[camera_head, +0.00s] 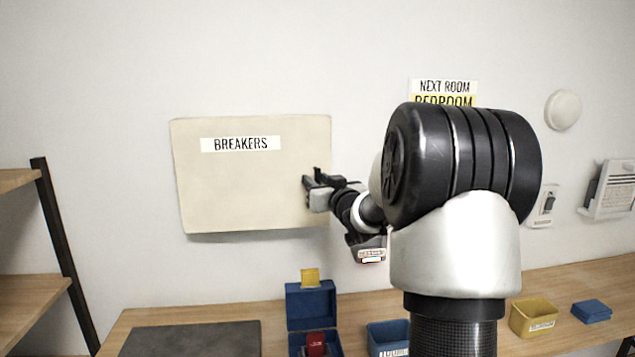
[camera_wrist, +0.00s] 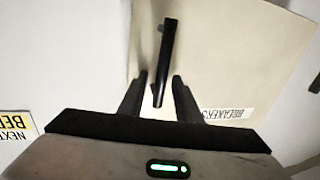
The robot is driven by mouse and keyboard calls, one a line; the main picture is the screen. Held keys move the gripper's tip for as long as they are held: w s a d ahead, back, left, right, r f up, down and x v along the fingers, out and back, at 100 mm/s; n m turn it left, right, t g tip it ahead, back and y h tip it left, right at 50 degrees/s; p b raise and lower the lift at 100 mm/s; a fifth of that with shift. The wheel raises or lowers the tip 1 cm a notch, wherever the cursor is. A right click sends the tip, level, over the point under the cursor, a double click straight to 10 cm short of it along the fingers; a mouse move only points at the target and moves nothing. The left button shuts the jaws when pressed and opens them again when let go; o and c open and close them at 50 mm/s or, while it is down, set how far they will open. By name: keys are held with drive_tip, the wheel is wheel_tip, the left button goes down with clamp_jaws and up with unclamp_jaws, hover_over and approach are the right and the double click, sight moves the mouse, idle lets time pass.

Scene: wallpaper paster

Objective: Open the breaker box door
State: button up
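The breaker box door (camera_head: 245,185) is a cream panel on the wall at left centre, labelled BREAKERS, and looks shut. It also shows in the wrist view (camera_wrist: 230,60), with its label upside down. A black bar handle (camera_wrist: 167,50) stands off the door near its right edge in the head view. My gripper (camera_head: 308,186) is at that right edge. In the wrist view my gripper (camera_wrist: 160,78) is open, its two fingers on either side of the handle's near end, with gaps showing on both sides. Whether the fingertips touch the door cannot be told.
A wooden counter (camera_head: 570,288) runs below, holding a blue box (camera_head: 310,292), a dark mat (camera_head: 190,340) and a yellow bin (camera_head: 533,318). A shelf (camera_head: 40,200) stands at left. The wall in front of the door's left side is clear.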

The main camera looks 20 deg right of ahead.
clamp_jaws()
drive_tip(key=shift+a, duration=0.1)
